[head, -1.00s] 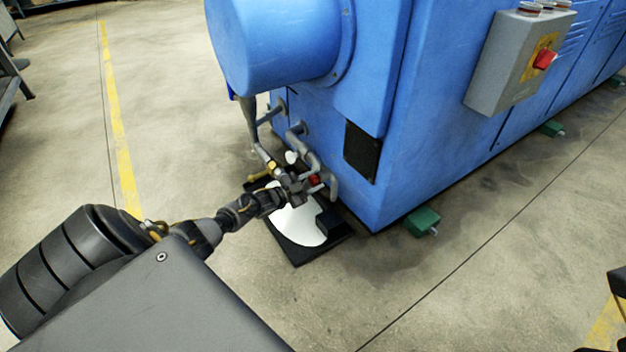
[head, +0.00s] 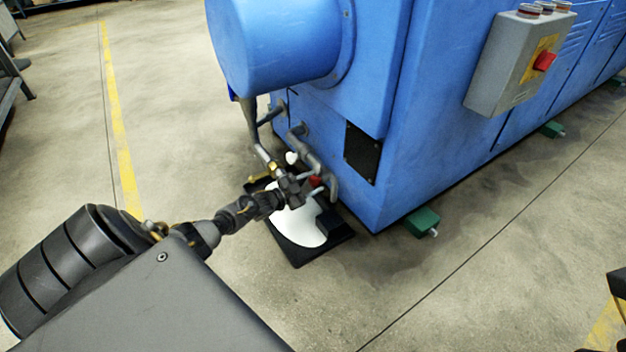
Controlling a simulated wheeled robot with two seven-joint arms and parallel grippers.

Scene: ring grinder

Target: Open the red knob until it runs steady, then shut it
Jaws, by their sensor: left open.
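The red knob (head: 315,181) sits low on the pipework at the near corner of the blue machine, partly hidden by my left gripper. My left gripper (head: 303,187) is open, with its fingers right at the knob; I cannot tell whether they touch it. A white pool of liquid (head: 298,228) lies in the black tray (head: 296,256) under the pipes. A small white patch (head: 291,158) shows beside the pipes.
The blue machine (head: 400,140) stands close to the right of my left gripper. Grey pipes (head: 308,150) bend around the knob. A grey box with a red switch (head: 544,61) is on the machine's side. Green feet (head: 422,222) stick out at its base. The floor in front is clear.

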